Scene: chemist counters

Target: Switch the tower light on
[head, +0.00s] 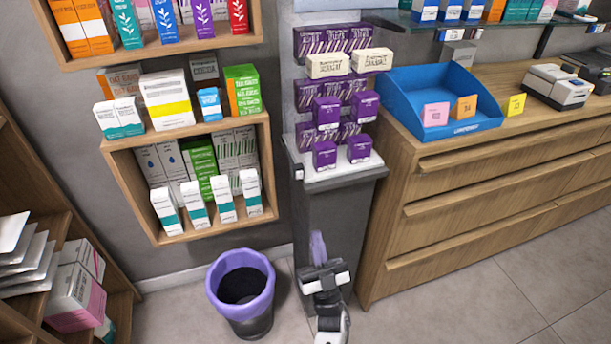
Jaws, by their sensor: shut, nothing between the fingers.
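A dark grey tower (344,225) with a white top stands between the wall shelves and the wooden counter. Purple boxes stand on its top. A small light-coloured piece that may be a switch (298,173) sits at the tower's upper left edge. I cannot tell whether a light is on. My gripper (318,241) is low in front of the tower, well below that piece, with its purple-tinted fingers together and pointing up. It is shut and empty. My wrist hides part of the tower's base.
A bin with a purple liner (241,284) stands on the floor left of my gripper. Wall shelves (186,140) with boxes are above it. A wooden counter (480,200) with a blue tray (400,100) is at the right. The floor at lower right is clear.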

